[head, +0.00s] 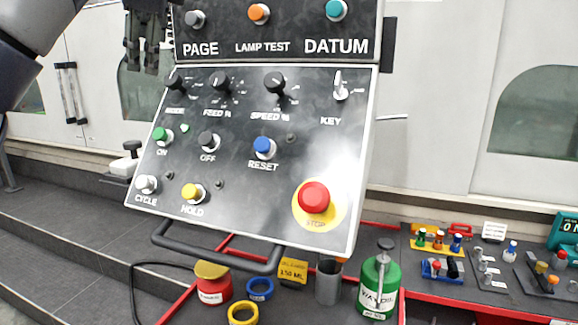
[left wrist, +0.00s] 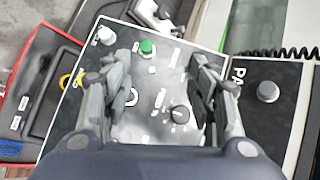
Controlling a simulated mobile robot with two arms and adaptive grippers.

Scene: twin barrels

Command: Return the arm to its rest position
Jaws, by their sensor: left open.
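My left gripper (head: 147,42) hangs at the upper left of the head view, in front of the upper left edge of the control panel (head: 240,190). In the left wrist view my left gripper (left wrist: 160,85) has its two fingers apart with nothing between them. Beyond the fingers lie the green ON button (left wrist: 147,47) and a black knob (left wrist: 180,113) on the panel face. The gripper looks apart from the panel, though the gap is hard to judge. My right gripper does not show.
The tilted panel carries a red STOP button (head: 313,197), a blue RESET button (head: 264,146) and a key switch (head: 340,88). Below stand a green can (head: 378,288), a red jar (head: 212,284) and tape rings (head: 243,312). White doors (head: 440,110) stand behind.

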